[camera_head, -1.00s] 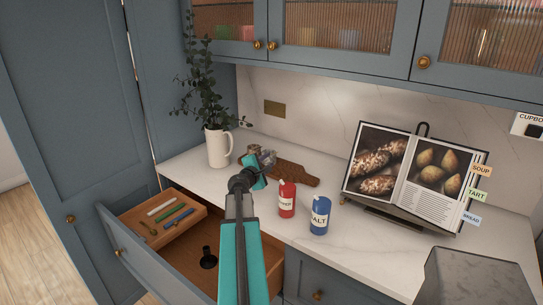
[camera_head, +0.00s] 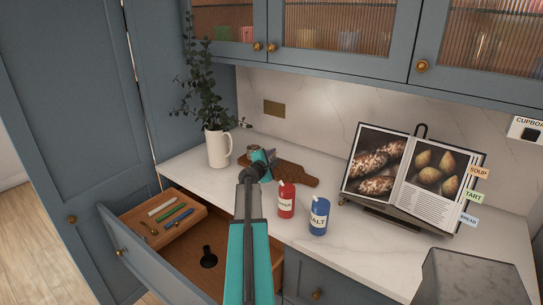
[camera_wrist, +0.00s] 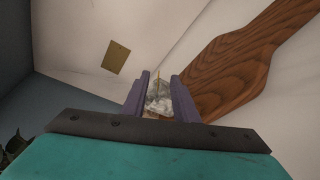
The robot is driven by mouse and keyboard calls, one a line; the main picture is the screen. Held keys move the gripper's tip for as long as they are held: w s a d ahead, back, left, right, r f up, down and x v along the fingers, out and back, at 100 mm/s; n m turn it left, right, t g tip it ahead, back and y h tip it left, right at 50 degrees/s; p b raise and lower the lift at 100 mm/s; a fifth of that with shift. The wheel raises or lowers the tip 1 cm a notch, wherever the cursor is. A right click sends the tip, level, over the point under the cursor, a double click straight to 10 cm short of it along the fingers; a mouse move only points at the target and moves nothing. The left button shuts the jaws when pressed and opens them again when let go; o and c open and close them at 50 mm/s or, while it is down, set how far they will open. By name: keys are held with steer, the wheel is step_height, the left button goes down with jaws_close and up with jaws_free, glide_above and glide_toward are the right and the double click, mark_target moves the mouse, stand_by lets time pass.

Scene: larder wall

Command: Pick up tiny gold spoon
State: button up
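In the wrist view a thin upright gold sliver (camera_wrist: 157,76), which looks like the tiny gold spoon's handle, stands in a small clear container (camera_wrist: 159,97) with pale contents. The lower part of the sliver is hidden or too small to make out. My gripper (camera_wrist: 160,82) is open, with one purple finger on each side of the container in this view. I cannot tell whether the fingers touch it. In the head view my gripper (camera_head: 264,158) is over the counter by the wooden board, and the container (camera_head: 253,149) is partly hidden behind it.
A wooden board (camera_head: 295,175) lies beside the container. A white jug (camera_head: 217,148) with leaves stands left. Red (camera_head: 286,204) and blue (camera_head: 319,218) shakers stand right. The open drawer (camera_head: 187,258) below has a tray (camera_head: 190,231) of several slim utensils.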

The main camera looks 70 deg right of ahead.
stand_by(0.3)
steer(key=shift+w+d+f+p, duration=0.15)
steer(key=shift+d+p, duration=0.7)
steer(key=shift+d, duration=0.6)
steer(key=shift+d+f+p, duration=0.15)
steer(key=shift+d+p, duration=0.05)
steer(key=shift+d, duration=0.35)
steer(key=shift+d+f+p, duration=0.15)
steer(key=shift+d, duration=0.4)
jaws_close()
